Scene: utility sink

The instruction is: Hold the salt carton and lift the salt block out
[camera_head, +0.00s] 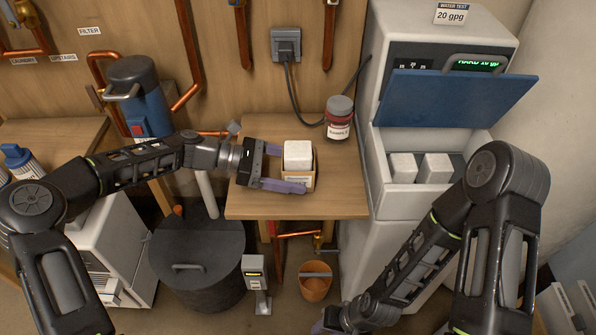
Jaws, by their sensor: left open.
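The salt carton (299,179) is a small open-topped brown box standing on the wooden table. The white salt block (298,153) sits in it, with its top standing above the carton's rim. My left gripper (292,169) comes in from the left with its purple fingers open, one on the far side of the carton and one along its near side. I cannot tell whether the fingers touch it. My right gripper (326,324) is low at the bottom edge, mostly cut off, well away from the carton.
A red-and-white jar (339,116) stands behind right of the carton. The white softener cabinet (377,190) at right has its blue lid (456,100) raised, with white blocks (418,168) inside. A dark lidded bin (198,258) and a copper-coloured bucket (315,284) stand below. The table front is clear.

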